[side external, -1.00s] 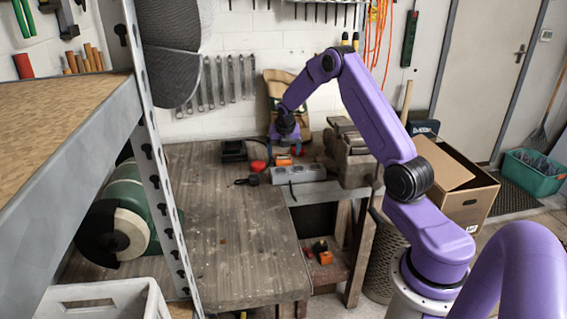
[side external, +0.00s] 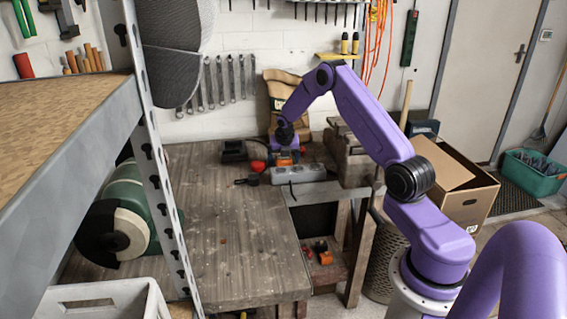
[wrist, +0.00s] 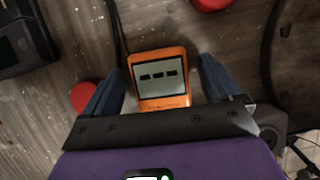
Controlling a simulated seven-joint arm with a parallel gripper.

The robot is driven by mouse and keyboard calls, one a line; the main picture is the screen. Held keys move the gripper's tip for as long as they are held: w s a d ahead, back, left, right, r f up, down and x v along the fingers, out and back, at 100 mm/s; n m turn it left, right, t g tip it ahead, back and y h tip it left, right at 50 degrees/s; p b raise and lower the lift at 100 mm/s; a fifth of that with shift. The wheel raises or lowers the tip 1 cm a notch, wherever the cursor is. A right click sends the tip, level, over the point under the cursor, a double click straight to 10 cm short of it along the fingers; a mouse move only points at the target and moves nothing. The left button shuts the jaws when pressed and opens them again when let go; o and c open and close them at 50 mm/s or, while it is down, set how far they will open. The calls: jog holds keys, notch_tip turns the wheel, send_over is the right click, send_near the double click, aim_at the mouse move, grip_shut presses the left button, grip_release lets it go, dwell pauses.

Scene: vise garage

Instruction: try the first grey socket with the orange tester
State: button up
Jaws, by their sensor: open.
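The orange tester (side external: 284,161), with a grey screen showing three dark dashes, lies on the bench behind the grey socket strip (side external: 297,174). In the wrist view the tester (wrist: 161,100) is between my two blue fingers, with a visible gap on each side. My gripper (wrist: 160,68) is open and low around the tester; in the side view my gripper (side external: 287,153) partly covers it. A dark cable runs beside the tester's left edge. The individual sockets on the strip are too small to tell clearly, and the strip is not recognisable in the wrist view.
A red object (side external: 258,165) and a black box (side external: 233,150) are left of the tester. A vise (side external: 352,158) stands close on the right. An orange and black item (side external: 323,254) sits on the lower shelf. The front of the wooden bench (side external: 215,250) is mostly clear.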

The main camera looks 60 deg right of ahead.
jog(key=shift+c, duration=0.3)
jog(key=c, duration=0.9)
jog(key=shift+r, duration=0.1)
jog(key=shift+r, duration=0.5)
notch_tip(320, 180, up, 2)
jog(key=shift+r, duration=0.15)
jog(key=s+a+r, duration=0.2)
jog(key=s+r, duration=0.1)
jog(key=s, duration=0.1)
jog(key=s+a+r, duration=0.2)
jog(key=s+r, duration=0.1)
jog(key=s, duration=0.1)
jog(key=s+a+r, duration=0.3)
jog(key=s, duration=0.1)
jog(key=shift+s+r, duration=0.1)
jog(key=shift+r, duration=0.15)
